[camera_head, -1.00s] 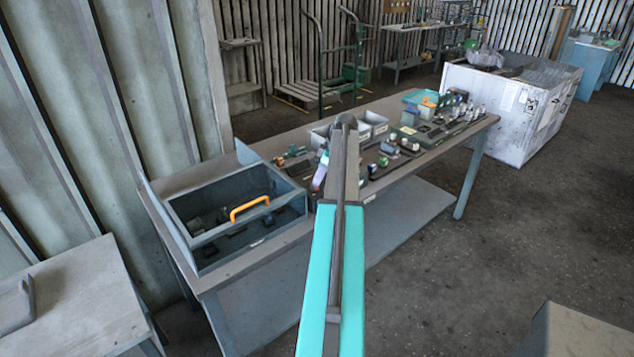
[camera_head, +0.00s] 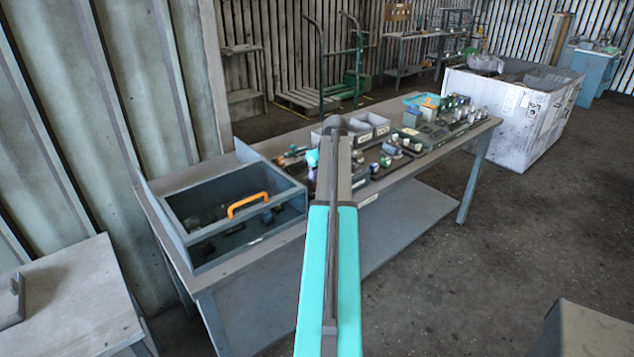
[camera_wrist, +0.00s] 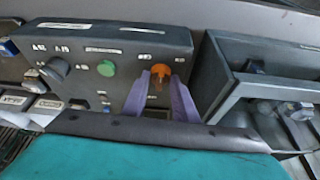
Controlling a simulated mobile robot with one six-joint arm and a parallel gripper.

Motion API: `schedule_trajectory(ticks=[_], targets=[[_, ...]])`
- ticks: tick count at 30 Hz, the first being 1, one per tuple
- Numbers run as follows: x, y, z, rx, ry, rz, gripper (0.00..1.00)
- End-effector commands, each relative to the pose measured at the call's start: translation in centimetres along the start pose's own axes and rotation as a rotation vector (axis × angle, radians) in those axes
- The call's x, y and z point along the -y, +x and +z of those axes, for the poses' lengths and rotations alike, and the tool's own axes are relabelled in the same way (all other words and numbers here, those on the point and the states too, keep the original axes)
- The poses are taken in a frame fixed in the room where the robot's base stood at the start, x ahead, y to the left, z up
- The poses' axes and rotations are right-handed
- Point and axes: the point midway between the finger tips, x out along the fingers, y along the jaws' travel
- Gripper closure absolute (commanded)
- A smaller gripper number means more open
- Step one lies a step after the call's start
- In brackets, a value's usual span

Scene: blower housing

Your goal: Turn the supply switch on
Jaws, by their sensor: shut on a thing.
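In the wrist view a dark grey control box (camera_wrist: 100,42) has an orange switch (camera_wrist: 160,72), a green button (camera_wrist: 106,68) and a grey knob (camera_wrist: 55,70) on its front. The labels are too blurred to read, so I cannot confirm which is the supply switch. My gripper (camera_wrist: 160,78) has its two purple fingers on either side of the orange switch and is shut on it. In the head view my arm hides the control box and most of my gripper (camera_head: 312,170).
An open grey bin (camera_wrist: 265,95) stands close to the right of the box in the wrist view. In the head view a bin with an orange handle (camera_head: 248,204) is at the left end of the workbench (camera_head: 425,165). Small parts crowd the bench's right side.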

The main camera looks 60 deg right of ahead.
Motion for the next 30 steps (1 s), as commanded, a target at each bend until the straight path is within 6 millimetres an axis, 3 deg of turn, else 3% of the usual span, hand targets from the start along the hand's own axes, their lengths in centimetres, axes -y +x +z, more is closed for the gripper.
schedule_trajectory(ticks=[21, 30], targets=[[0.39, 0.04, -0.08, 0.001, 0.511, 0.214, 0.97], [0.47, 0.06, -0.16, 0.001, 0.643, 0.268, 0.97]])
